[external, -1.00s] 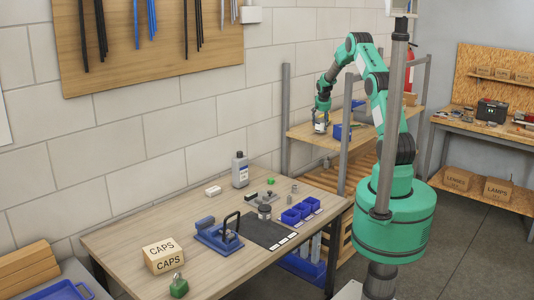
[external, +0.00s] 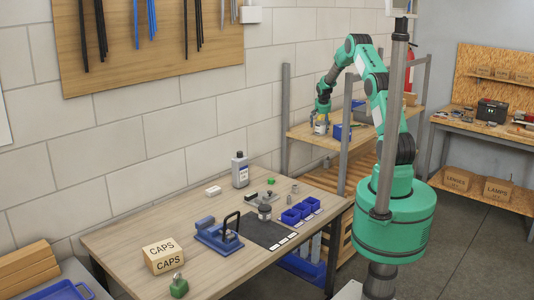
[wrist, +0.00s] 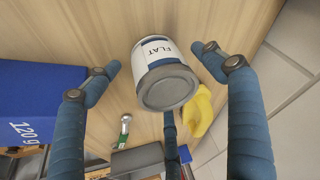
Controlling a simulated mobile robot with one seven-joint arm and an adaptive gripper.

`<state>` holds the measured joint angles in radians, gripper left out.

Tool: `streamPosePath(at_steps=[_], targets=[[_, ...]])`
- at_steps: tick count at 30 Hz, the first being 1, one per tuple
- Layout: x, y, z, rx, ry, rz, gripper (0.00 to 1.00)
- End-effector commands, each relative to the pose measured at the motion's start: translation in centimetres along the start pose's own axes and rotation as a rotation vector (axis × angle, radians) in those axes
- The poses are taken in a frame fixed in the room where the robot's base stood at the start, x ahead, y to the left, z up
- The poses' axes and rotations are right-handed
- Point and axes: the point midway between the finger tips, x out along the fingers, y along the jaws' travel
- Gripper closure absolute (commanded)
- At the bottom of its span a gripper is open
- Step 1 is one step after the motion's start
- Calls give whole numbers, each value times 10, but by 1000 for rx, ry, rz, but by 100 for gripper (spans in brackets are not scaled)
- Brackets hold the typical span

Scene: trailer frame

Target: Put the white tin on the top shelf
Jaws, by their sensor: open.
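The white tin (wrist: 155,50), with a grey lid facing the camera and a label reading "FLAT", shows in the wrist view between my spread blue fingers. In the external view the small white tin (external: 320,129) stands on the wooden top shelf (external: 300,132), near its front left. My gripper (external: 322,108) is just above the tin there. In the wrist view my gripper (wrist: 155,58) is open, with gaps between its fingertips and the tin. The tin's underside is hidden.
A blue box (wrist: 25,100) marked 120 g is left of the tin, also visible in the external view (external: 342,132). A yellow object (wrist: 198,112) and a small green-and-metal item (wrist: 122,132) lie nearby. A grey shelf post (external: 346,130) stands in front. The workbench (external: 120,235) is at left.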

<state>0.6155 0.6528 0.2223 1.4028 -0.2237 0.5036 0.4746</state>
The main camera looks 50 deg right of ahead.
Motion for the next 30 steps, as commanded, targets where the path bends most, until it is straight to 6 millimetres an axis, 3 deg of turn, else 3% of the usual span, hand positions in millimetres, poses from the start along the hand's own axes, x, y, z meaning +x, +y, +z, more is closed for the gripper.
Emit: streamPosePath(at_steps=[11,30], targets=[[-20,0,-1,0,1,0,18],[-108,0,-1,0,1,0,18]])
